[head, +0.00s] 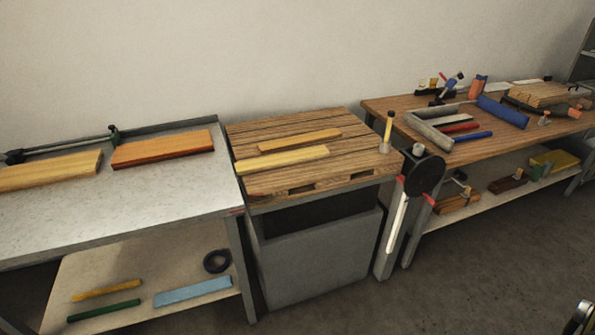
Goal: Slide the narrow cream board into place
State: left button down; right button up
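Two narrow boards lie flat on the slatted wooden pallet top (350,116) in the middle. The nearer one (282,159) is pale yellow-cream and reaches the pallet's left edge. The farther one (300,140) is a slightly darker tan and lies a little to the right, apart from the first. The nearer board looks the closest to cream, but the colours are similar. Neither of my grippers can be made out, and nothing touches the boards. A dark, light-edged part cut off at the bottom right corner is too little shown to identify.
A grey-topped bench (150,190) at left holds a yellow board (50,170) and an orange-brown board (162,149) near a rail. A small post (388,130) stands at the pallet's right. The right workbench (395,110) carries rollers and tools. Open floor lies in front.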

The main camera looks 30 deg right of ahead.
aim_at(281, 159)
jog(key=z, duration=1.45)
jog(key=i, duration=0.95)
jog(key=u, duration=0.6)
jog(key=i, duration=0.6)
jog(key=u, duration=0.65)
